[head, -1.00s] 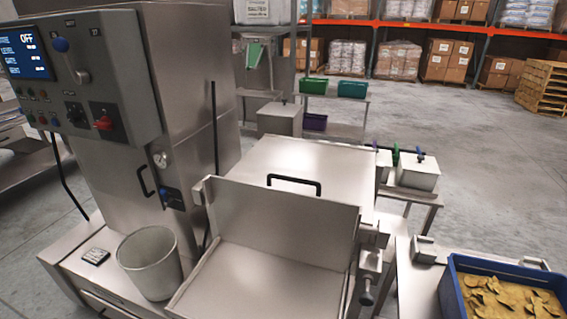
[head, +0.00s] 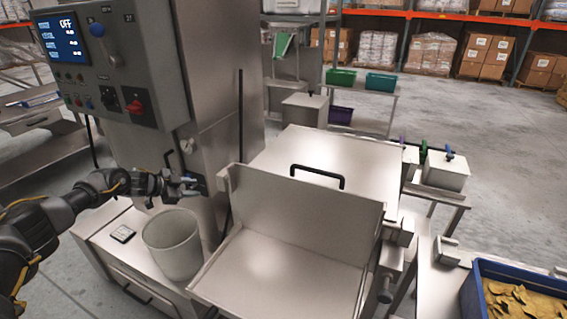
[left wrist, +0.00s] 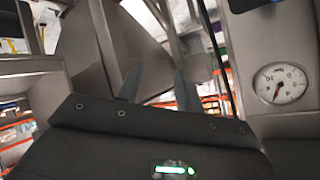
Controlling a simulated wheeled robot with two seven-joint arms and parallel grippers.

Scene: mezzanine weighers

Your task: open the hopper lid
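The hopper lid (head: 325,158) is a flat steel plate with a black bar handle (head: 317,174), in the middle of the head view. It lies closed, behind the raised steel back plate (head: 300,212) of an open tray. My left gripper (head: 192,186) is left of the lid, well apart from it, in front of the steel cabinet. In the left wrist view its two fingers (left wrist: 158,84) stand apart with nothing between them. My right gripper is in neither view.
A control panel (head: 110,65) overhangs the cabinet on the left. A grey bucket (head: 172,245) stands below my left gripper. A round gauge (left wrist: 282,84) shows in the left wrist view. A blue crate (head: 480,290) of yellowish pieces sits at the lower right.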

